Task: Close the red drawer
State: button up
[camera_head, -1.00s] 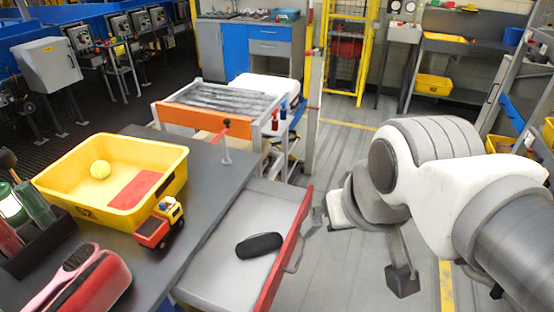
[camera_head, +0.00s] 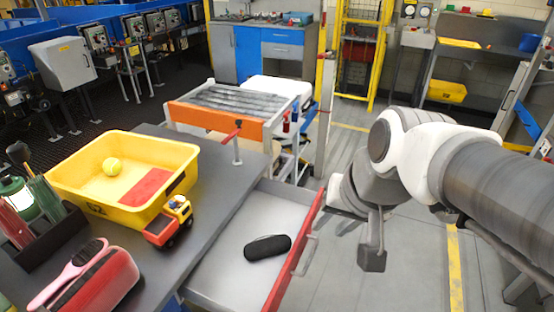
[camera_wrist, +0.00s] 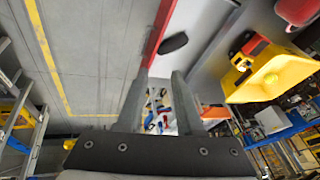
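The red drawer stands open, pulled out from the grey table; its red front (camera_head: 296,250) faces right and carries a grey handle (camera_head: 305,254). A dark oval case (camera_head: 267,247) lies inside on the light drawer floor. In the wrist view the red front (camera_wrist: 158,35) runs up from near the fingertips, with the case (camera_wrist: 173,42) to its right. My gripper (camera_wrist: 160,75) is open with nothing held between its fingers. In the head view my wrist is beside the far end of the drawer front, and the fingers are mostly hidden. I cannot tell whether they touch the front.
On the grey table (camera_head: 213,215) are a yellow bin (camera_head: 80,195) with a ball, a toy truck (camera_head: 169,222), a red case with a pink brush (camera_head: 100,285) and a tool holder. A roller conveyor (camera_head: 225,115) stands beyond. The floor right of the drawer is clear.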

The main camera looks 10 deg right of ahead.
jog(key=w+f+m, duration=0.2)
jog(key=f, duration=0.1)
jog(key=w+f+m+y+b, duration=0.1)
jog(key=shift+w+a+f+m+g, duration=0.2)
jog(key=shift+w+a+m+g, duration=0.1)
jog(key=shift+m+g, duration=0.1)
jog(key=c, duration=0.5)
jog(key=w+f+m, duration=0.1)
jog(key=f+m, duration=0.1)
jog(key=w+f+m+b, duration=0.1)
jog(key=w+f, duration=0.1)
jog(key=w+f+m+y, duration=0.1)
jog(key=f+m, duration=0.1)
jog(key=shift+w+f+m+g, duration=0.2)
jog(key=shift+w+m+g, duration=0.1)
jog(key=shift+w+g, duration=0.1)
grip_shut()
jog(key=w+f+m+b, duration=0.3)
jog(key=f+m, duration=0.2)
jog(key=f, duration=0.7)
jog(key=w+f+m+b, duration=0.3)
jog(key=f+m, duration=0.3)
jog(key=f, duration=0.7)
jog(key=shift+w+d+g+y, duration=0.3)
jog(key=shift+w+d+g, duration=0.1)
jog(key=shift+w, duration=0.3)
